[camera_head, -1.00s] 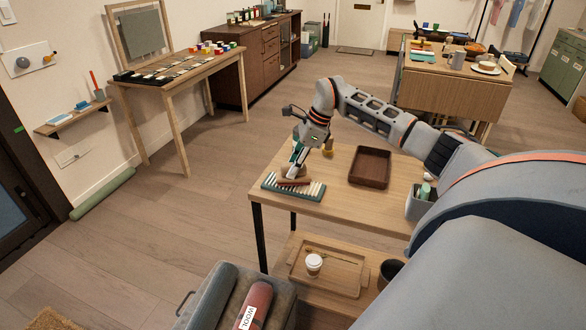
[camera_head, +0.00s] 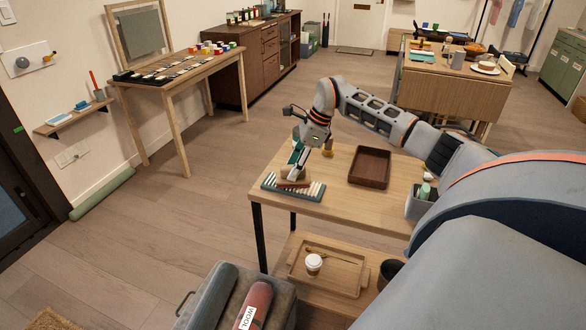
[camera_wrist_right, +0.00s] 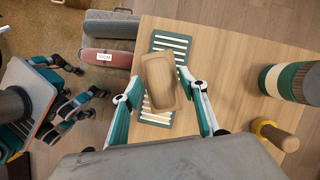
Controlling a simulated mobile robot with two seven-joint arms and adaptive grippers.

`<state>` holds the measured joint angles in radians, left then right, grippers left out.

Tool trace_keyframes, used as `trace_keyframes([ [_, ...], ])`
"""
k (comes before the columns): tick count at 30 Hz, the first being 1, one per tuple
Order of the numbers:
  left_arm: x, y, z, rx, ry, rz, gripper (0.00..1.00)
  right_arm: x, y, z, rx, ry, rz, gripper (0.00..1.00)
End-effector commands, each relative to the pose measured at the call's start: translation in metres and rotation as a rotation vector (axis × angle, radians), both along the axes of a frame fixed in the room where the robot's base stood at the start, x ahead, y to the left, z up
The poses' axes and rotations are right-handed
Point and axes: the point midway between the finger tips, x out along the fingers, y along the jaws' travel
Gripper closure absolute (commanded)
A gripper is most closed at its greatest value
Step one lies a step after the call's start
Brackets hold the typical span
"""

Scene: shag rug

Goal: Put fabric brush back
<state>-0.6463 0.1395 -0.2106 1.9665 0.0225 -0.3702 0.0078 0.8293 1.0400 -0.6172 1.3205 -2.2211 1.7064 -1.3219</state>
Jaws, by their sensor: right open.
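The fabric brush appears to be the oblong wooden block (camera_wrist_right: 160,83) in the right wrist view. It lies tilted across a green rack with pale slats (camera_wrist_right: 160,119). In the head view the rack (camera_head: 314,190) is at the table's near left corner, with the brush (camera_head: 294,185) partly hidden by the fingers. My right gripper (camera_head: 296,176) is open; in the wrist view its fingers (camera_wrist_right: 163,92) stand on either side of the brush. Whether they touch it I cannot tell. A dark jointed gripper at the wrist view's left edge seems to be my left one (camera_wrist_right: 72,103).
A dark brown tray (camera_head: 370,167) stands right of the rack on the wooden table, and a grey bin (camera_head: 416,207) at its right. A lower shelf holds a cup (camera_head: 313,263).

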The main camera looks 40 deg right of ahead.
Motion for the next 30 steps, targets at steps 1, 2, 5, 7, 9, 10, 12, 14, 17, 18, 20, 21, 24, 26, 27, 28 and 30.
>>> trace_keyframes([
  [1, 0.0, 0.0, 0.0, 0.0, 0.0, 0.0, 0.6, -0.002, -0.004, 0.008, -0.002, -0.003, -0.002, 0.57],
  [2, 0.0, 0.0, 0.001, -0.001, 0.0, 0.001, 0.6, -0.003, -0.005, 0.013, -0.003, -0.004, -0.002, 0.57],
  [5, 0.0, 0.0, 0.001, -0.001, -0.001, 0.0, 0.6, -0.008, -0.012, 0.033, -0.004, -0.005, -0.001, 0.57],
  [7, 0.0, 0.0, 0.002, -0.002, -0.001, 0.001, 0.6, -0.012, -0.016, 0.047, -0.004, -0.006, -0.002, 0.57],
  [9, 0.0, 0.0, 0.002, -0.003, 0.0, 0.001, 0.6, -0.015, -0.02, 0.06, -0.003, -0.005, -0.002, 0.57],
  [10, 0.0, 0.0, 0.002, -0.003, 0.0, 0.001, 0.6, -0.017, -0.022, 0.065, -0.002, -0.004, -0.002, 0.57],
  [12, 0.0, 0.0, 0.003, -0.003, 0.001, 0.001, 0.6, -0.02, -0.026, 0.078, -0.003, -0.005, -0.002, 0.57],
  [14, 0.0, -0.001, 0.003, -0.004, 0.001, 0.001, 0.6, -0.023, -0.028, 0.086, -0.002, -0.004, -0.002, 0.57],
  [17, 0.0, -0.001, 0.005, -0.005, 0.0, 0.001, 0.6, -0.026, -0.031, 0.096, -0.002, -0.004, -0.001, 0.57],
  [18, 0.0, -0.001, 0.005, -0.004, 0.0, 0.0, 0.6, -0.027, -0.032, 0.099, -0.001, -0.003, 0.0, 0.57],
  [20, 0.0, -0.001, 0.005, -0.004, 0.0, 0.0, 0.6, -0.028, -0.033, 0.102, -0.001, -0.002, 0.0, 0.57],
  [21, 0.0, -0.001, 0.006, -0.004, 0.0, 0.0, 0.6, -0.028, -0.033, 0.103, 0.0, -0.002, -0.001, 0.57],
  [24, 0.0, -0.001, 0.006, -0.004, 0.0, 0.0, 0.6, -0.028, -0.032, 0.103, 0.002, -0.001, 0.001, 0.57],
  [26, 0.0, -0.001, 0.006, -0.004, 0.0, 0.0, 0.6, -0.027, -0.025, 0.098, 0.015, -0.001, 0.008, 0.57],
  [27, 0.0, -0.001, 0.006, -0.004, -0.001, 0.0, 0.6, -0.025, -0.015, 0.092, 0.033, -0.003, 0.016, 0.57],
  [28, 0.0, -0.001, 0.006, -0.004, -0.001, 0.0, 0.6, -0.023, -0.003, 0.085, 0.054, -0.003, 0.025, 0.57],
  [30, 0.0, -0.001, 0.007, -0.004, -0.002, 0.0, 0.6, -0.018, 0.034, 0.066, 0.128, -0.008, 0.047, 0.57],
])
